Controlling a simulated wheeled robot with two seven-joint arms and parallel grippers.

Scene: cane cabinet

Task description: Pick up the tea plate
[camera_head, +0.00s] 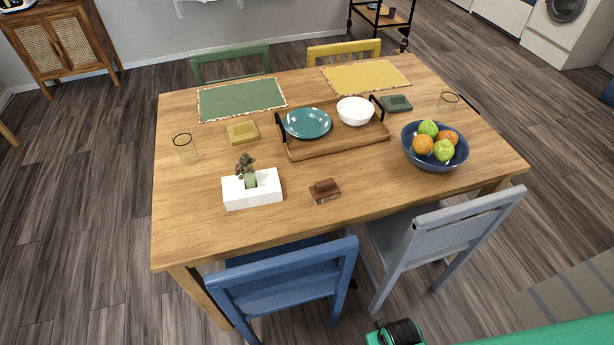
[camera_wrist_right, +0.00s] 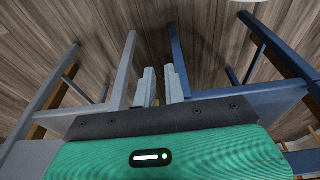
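The tea plate, a round teal plate (camera_head: 307,123), lies in the left part of a wooden tray (camera_head: 330,147) with black handles, on the wooden table. A white bowl (camera_head: 355,111) stands to its right in the same tray. In the right wrist view my right gripper (camera_wrist_right: 161,85) has two grey fingers with a narrow gap and nothing held between them. It points down among chairs and floor, away from the plate, which is out of that view. My left gripper is not in any view.
A blue fruit bowl (camera_head: 435,157) stands right of the tray. A white planter (camera_head: 252,190), a small brown object (camera_head: 324,191) and glasses (camera_head: 186,148) stand on the table. Blue (camera_head: 285,285) and grey (camera_head: 440,240) chairs block the near side.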

